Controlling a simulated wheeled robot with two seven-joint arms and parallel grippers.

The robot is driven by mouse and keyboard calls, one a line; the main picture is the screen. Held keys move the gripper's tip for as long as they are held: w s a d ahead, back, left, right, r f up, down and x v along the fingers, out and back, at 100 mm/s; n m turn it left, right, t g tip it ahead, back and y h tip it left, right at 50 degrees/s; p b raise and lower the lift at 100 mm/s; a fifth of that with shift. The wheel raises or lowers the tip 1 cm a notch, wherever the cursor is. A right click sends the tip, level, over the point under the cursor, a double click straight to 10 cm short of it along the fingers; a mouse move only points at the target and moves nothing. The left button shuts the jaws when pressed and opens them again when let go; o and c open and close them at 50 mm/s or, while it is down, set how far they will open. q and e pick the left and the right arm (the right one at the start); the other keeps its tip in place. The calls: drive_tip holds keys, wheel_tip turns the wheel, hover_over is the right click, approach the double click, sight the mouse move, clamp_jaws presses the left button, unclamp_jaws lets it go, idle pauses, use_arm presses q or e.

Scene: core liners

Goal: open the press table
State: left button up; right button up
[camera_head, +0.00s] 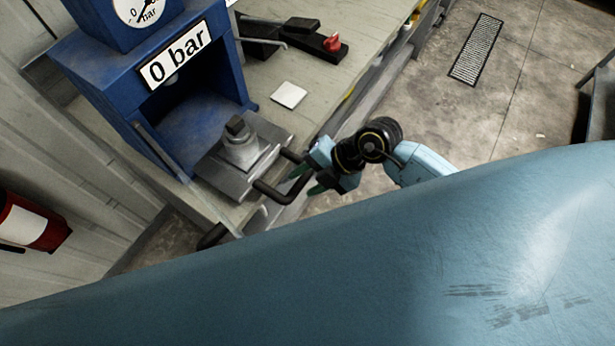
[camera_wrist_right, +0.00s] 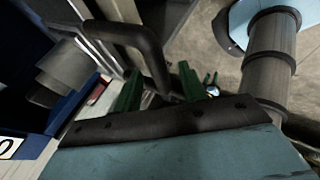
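The press table is a grey metal plate (camera_head: 222,181) at the mouth of the blue press (camera_head: 187,120). A stepped metal piece (camera_head: 240,150) sits on top of it. A dark bent handle (camera_head: 272,194) sticks out from its front. My right gripper (camera_head: 307,180) is beside the handle's outer end, its green fingers pointing at it. In the right wrist view, the handle (camera_wrist_right: 152,52) runs into the gap between the two spread fingers. I see no finger clearly touching it. My left gripper is not in view.
The press shows a "0 bar" sign (camera_head: 173,54) and a gauge (camera_head: 140,8). A white square (camera_head: 289,94) and a dark tool with a red knob (camera_head: 332,43) lie on the bench (camera_head: 345,75). A red extinguisher (camera_head: 35,222) is at left. My large blue surface fills the foreground.

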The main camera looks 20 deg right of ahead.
drive_tip(key=shift+r, duration=0.1)
drive_tip(key=v, duration=1.3)
drive_tip(key=shift+r, duration=0.1)
